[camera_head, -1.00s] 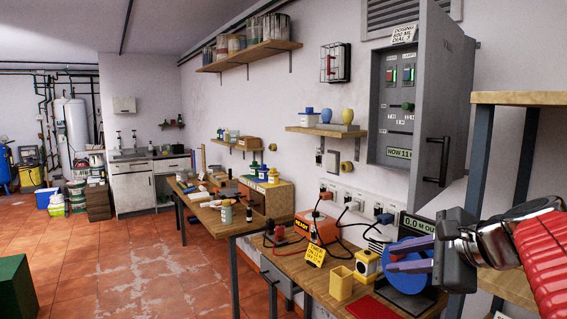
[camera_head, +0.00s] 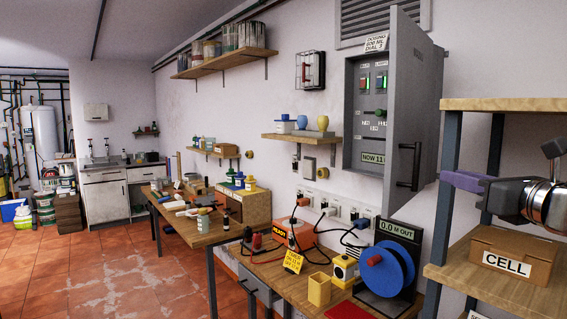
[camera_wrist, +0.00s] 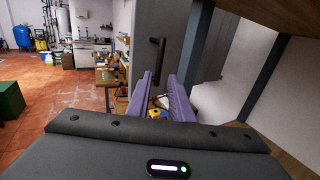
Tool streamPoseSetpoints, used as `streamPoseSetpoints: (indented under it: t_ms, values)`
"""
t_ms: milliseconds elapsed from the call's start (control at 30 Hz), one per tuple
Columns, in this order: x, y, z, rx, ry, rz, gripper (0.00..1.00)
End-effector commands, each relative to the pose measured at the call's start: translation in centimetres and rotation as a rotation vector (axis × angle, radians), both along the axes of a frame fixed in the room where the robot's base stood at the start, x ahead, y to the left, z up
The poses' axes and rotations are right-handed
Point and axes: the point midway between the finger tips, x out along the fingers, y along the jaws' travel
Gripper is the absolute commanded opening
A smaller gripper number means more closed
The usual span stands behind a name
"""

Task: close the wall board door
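The grey wall board (camera_head: 368,140) hangs on the wall at upper right in the head view. Its inside face shows switches, lights and labels. The board's grey door (camera_head: 415,100) stands open on the right side, jutting out from the wall. A dark bar handle (camera_head: 417,165) is on the door. In the wrist view the door (camera_wrist: 178,40) and its handle (camera_wrist: 157,58) show beyond the fingertips. My gripper (camera_head: 447,178), with purple fingers, is right of the handle in the head view. Its fingers (camera_wrist: 160,78) are apart and empty. I see no contact with the door.
A shelf rack (camera_head: 500,104) with a CELL box (camera_head: 513,252) stands close on the right, beside my arm. A workbench (camera_head: 262,280) below the board holds a blue reel (camera_head: 388,270) and small items. A small shelf (camera_head: 300,137) is left of the board.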

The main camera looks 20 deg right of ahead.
Motion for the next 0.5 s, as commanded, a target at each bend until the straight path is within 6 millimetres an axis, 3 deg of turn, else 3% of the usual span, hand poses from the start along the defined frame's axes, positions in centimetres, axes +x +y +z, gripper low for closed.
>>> streamPoseSetpoints:
  t_ms: [267, 500]
  values:
    - [1.9, -0.1, 0.0, -0.001, 0.001, 0.004, 0.2]
    - [5.2, -0.4, -0.1, -0.001, 0.002, 0.006, 0.2]
